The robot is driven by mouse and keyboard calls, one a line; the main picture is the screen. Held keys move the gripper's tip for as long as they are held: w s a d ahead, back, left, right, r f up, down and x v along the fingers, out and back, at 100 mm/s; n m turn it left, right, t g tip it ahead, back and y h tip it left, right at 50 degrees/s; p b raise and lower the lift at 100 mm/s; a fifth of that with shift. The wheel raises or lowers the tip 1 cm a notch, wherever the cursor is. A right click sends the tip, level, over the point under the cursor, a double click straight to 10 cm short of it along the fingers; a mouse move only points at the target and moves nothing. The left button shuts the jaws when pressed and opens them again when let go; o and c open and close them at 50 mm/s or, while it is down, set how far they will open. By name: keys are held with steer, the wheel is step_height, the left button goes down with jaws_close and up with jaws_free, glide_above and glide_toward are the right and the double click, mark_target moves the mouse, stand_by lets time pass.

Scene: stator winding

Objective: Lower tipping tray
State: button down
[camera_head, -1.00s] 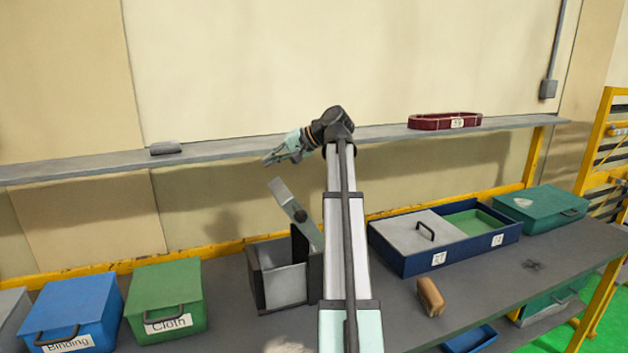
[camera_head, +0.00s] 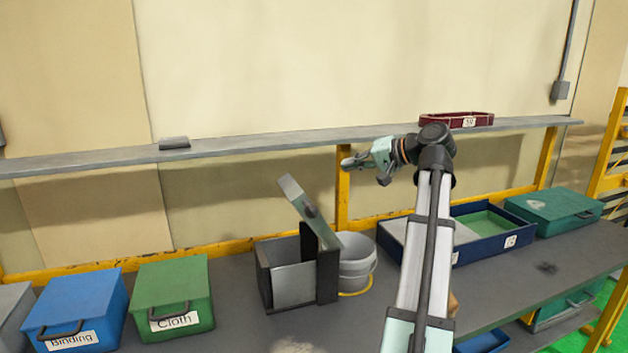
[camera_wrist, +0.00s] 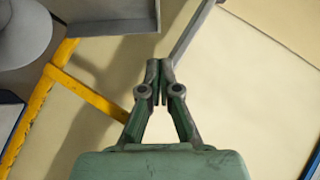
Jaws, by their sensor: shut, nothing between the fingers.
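The tipping tray appears to be the grey tilted plate (camera_head: 305,210) in the head view. It slopes from its raised upper left end down to the right, at the dark right side of an open grey box (camera_head: 294,284) on the bench. My gripper (camera_head: 346,163) is shut and empty, to the right of the plate's upper end and apart from it, pointing left. In the wrist view my gripper's fingertips (camera_wrist: 160,72) meet with nothing between them. I cannot clearly identify the plate in the wrist view.
A grey bucket (camera_head: 356,266) stands right of the box, before a yellow post (camera_head: 343,190). A shelf (camera_head: 250,146) runs along the wall, bearing a red ring-shaped holder (camera_head: 457,119). Green (camera_head: 172,295) and blue (camera_head: 75,305) lidded boxes stand left. A blue tray (camera_head: 473,250) lies right.

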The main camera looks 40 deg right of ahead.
steer(key=s+a+f+p+x, duration=0.1)
steer(key=p+x, duration=0.3)
steer(key=x, duration=0.8)
steer(key=shift+w+a+f, duration=0.2)
steer(key=shift+a+f, duration=0.1)
steer(key=shift+a, duration=0.5)
